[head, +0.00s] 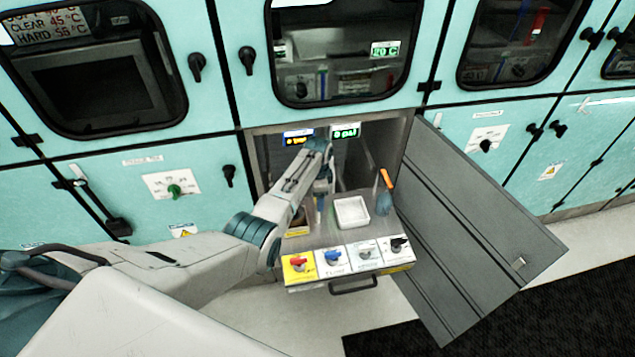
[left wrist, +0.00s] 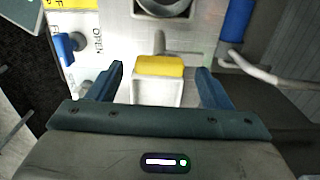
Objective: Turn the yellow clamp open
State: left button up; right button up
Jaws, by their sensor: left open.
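The yellow clamp (left wrist: 159,67) shows in the left wrist view as a yellow block on a grey stem that runs up the picture from it. My left gripper (left wrist: 160,72) is open, with one blue finger on each side of the clamp and a visible gap to both. In the head view my left arm reaches into the open compartment. There the clamp cannot be made out, and the arm hides part of the compartment. My right gripper is in neither view.
A pulled-out drawer (head: 332,283) carries several coloured knobs on its front edge. A grey door (head: 475,235) stands open at the right. A white pipe (left wrist: 265,76) shows at the right in the wrist view.

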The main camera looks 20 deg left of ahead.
pick_arm(q)
notch_tip(320, 180, up, 9)
jog(key=b, duration=0.1)
jog(key=shift+r+b, duration=0.2)
jog(key=shift+b, duration=0.2)
